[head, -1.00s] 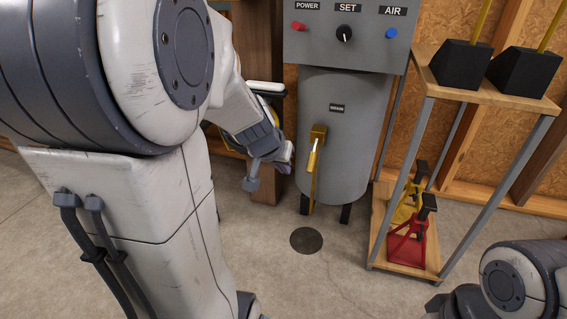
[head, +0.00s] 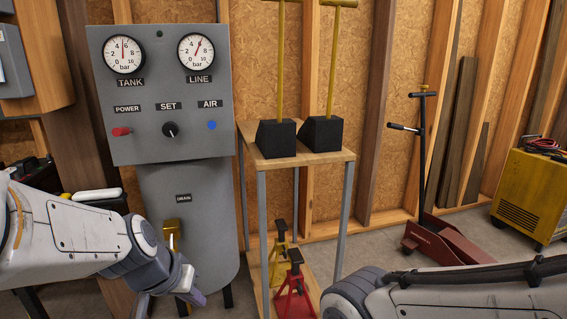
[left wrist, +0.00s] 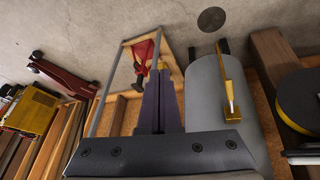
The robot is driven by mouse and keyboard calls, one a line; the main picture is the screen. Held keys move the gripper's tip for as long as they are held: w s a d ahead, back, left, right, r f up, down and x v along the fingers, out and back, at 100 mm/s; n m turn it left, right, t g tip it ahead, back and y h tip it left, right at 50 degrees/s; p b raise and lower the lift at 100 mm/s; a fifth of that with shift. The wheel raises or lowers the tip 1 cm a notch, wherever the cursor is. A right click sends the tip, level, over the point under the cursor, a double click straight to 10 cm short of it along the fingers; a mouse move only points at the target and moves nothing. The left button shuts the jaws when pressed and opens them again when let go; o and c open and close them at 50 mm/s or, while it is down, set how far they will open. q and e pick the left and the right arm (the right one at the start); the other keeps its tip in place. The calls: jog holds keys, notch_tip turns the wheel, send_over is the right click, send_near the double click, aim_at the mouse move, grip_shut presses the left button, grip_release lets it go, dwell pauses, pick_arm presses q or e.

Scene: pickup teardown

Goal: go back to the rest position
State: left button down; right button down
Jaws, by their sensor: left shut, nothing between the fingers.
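My left gripper (head: 192,290) is in front of the grey tank (head: 186,205), low in the head view, with the yellow drain valve (head: 172,228) just behind it. In the left wrist view its two dark fingers (left wrist: 158,103) lie together, shut with nothing between them. The tank (left wrist: 205,100) and the yellow drain lever (left wrist: 228,85) show to the right of the fingers there, apart from them. My right arm crosses the lower right of the head view; its gripper is out of the picture.
A grey panel (head: 163,75) with two gauges stands above the tank. A wooden-topped stand (head: 330,157) to its right holds two black wedges; yellow and red jack stands (head: 294,290) sit below. A red floor jack (head: 440,240) and yellow machine (head: 530,195) stand at right.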

pick_arm(q)
jog(key=s+d+r+m+g+p, duration=0.1)
jog(key=s+d+m+g+p, duration=0.2)
jog(key=s+d, duration=0.5)
jog(key=s+d+r+m+g+p, duration=0.15)
jog(key=s+d+m, duration=0.3)
jog(key=s, duration=0.55)
notch_tip(320, 180, up, 37)
jog(key=p, duration=3.7)
jog(key=shift+w+d+r+y, duration=0.2)
jog(key=shift+w+d+y, duration=0.05)
jog(key=shift+d+y, duration=0.1)
